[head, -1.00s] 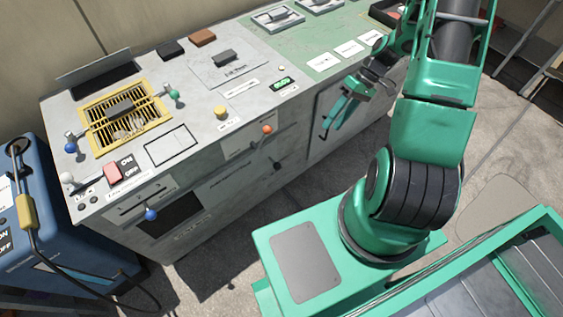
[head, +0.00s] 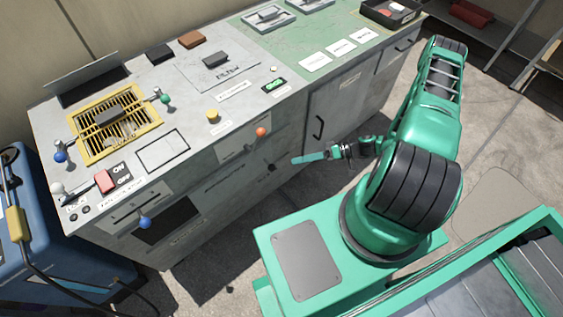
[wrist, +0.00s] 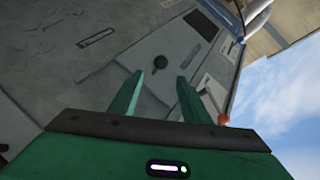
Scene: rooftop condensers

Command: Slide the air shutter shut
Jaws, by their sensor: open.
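Several sliding handles show on the grey cabinet's front, and I cannot read which label names the air shutter. One has a blue ball knob (head: 145,223) beside a dark rectangular opening (head: 172,217). Another has an orange ball knob (head: 261,132) in a slotted plate; it also shows in the wrist view (wrist: 223,118), right of the fingers. My gripper (head: 297,160) is low in front of the cabinet, right of and below the orange knob.
A blue unit (head: 30,250) with a cable stands at the left. A cabinet door handle (head: 319,127) sticks out near my arm.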

